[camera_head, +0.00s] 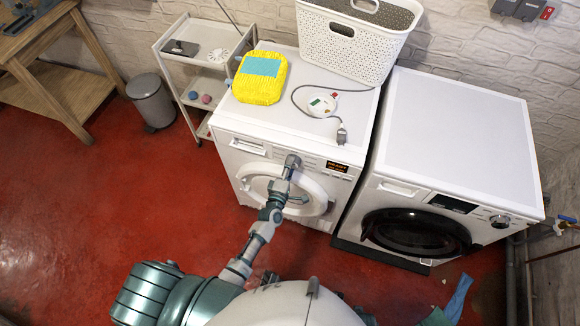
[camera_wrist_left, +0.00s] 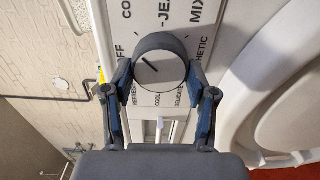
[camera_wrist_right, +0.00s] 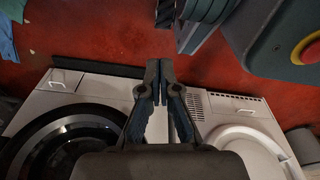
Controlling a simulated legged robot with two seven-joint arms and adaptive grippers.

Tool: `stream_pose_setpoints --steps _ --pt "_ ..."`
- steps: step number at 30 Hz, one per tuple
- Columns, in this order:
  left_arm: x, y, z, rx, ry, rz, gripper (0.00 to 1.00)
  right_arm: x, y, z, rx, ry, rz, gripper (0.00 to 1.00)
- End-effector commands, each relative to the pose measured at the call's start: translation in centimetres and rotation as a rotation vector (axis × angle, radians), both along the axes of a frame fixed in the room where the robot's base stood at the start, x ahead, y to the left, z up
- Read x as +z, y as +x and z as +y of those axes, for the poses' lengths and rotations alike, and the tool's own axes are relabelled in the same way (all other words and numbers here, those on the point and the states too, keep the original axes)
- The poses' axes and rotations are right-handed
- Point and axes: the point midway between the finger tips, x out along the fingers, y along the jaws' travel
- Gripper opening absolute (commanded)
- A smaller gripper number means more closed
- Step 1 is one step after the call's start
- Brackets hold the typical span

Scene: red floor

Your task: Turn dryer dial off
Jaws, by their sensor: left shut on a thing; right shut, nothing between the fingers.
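The dryer (camera_head: 260,160) is the left white machine in the head view, with a lit display and a round door. Its grey dial (camera_wrist_left: 160,68) shows in the left wrist view, ringed by printed labels. The dark line on the dial points up and left, toward a partly hidden label ending in "FF". My left gripper (camera_head: 292,162) is at the dryer's front panel, and its fingers (camera_wrist_left: 160,80) are shut on the two sides of the dial. My right gripper (camera_wrist_right: 155,85) is shut and empty, away from the dial, above the red floor and machines.
A second white machine (camera_head: 460,130) with a dark door stands at the right. On the dryer lie a yellow package (camera_head: 255,90), a white corded device (camera_head: 322,105) and a white basket (camera_head: 350,45). A shelf cart (camera_head: 205,50) and grey bin (camera_head: 150,100) stand left.

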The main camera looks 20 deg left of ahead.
Motion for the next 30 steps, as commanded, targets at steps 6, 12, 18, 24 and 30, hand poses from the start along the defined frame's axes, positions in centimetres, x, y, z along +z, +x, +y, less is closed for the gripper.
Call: stream_pose_setpoints --steps 6,12,18,24,30 --pt "-1.1 -0.4 -0.4 -0.009 -0.203 0.027 0.23 1.0 1.4 0.2 -0.002 0.001 -0.01 0.0" --pt "-1.2 -0.4 -0.4 -0.008 -0.39 0.033 0.23 2.4 2.8 0.5 -0.004 0.003 -0.019 0.0" --pt "-1.2 -0.4 -0.5 -0.007 -0.553 0.038 0.23 3.8 3.8 0.6 -0.006 0.004 -0.026 0.0" --pt "-1.1 -0.3 -0.5 -0.006 -0.675 0.042 0.23 5.0 4.4 0.7 -0.007 0.005 -0.03 0.0" --pt "-1.1 -0.3 -0.5 -0.006 -0.748 0.044 0.23 5.8 4.8 0.8 -0.008 0.005 -0.032 0.0"
